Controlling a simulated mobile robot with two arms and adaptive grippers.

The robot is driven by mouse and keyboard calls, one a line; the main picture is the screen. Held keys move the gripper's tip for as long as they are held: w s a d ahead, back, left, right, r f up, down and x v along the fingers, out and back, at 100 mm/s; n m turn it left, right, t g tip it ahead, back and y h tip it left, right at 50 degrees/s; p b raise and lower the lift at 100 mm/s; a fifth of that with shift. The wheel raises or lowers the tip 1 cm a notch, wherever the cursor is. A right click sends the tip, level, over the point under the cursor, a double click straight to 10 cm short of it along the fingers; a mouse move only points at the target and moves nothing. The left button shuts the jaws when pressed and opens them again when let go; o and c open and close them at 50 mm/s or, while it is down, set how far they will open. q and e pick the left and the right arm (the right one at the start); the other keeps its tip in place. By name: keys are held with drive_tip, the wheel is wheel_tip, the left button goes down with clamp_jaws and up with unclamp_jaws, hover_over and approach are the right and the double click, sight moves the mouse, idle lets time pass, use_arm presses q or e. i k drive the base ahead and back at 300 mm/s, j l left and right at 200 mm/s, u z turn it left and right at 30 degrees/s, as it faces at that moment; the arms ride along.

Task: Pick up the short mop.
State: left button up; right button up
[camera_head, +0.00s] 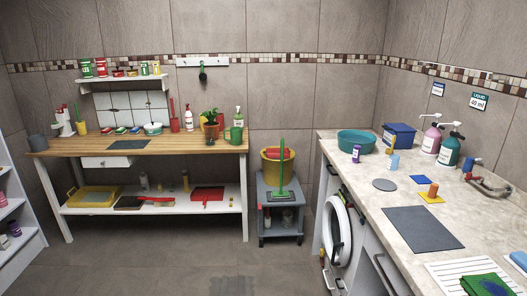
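Neither of my grippers is in view.
The wooden bench (90,145) at the left carries bottles, cups and a plant. The stone counter (372,212) at the right holds a teal basin (356,142), pump bottles and a dark mat (423,228). A washer (336,232) sits below. The floor (170,268) in front is clear.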

sight(280, 195)
drive_tip(key=i+u, duration=0.1)
drive_tip(key=i, duration=1.9)
drive_tip(key=j, duration=0.1)
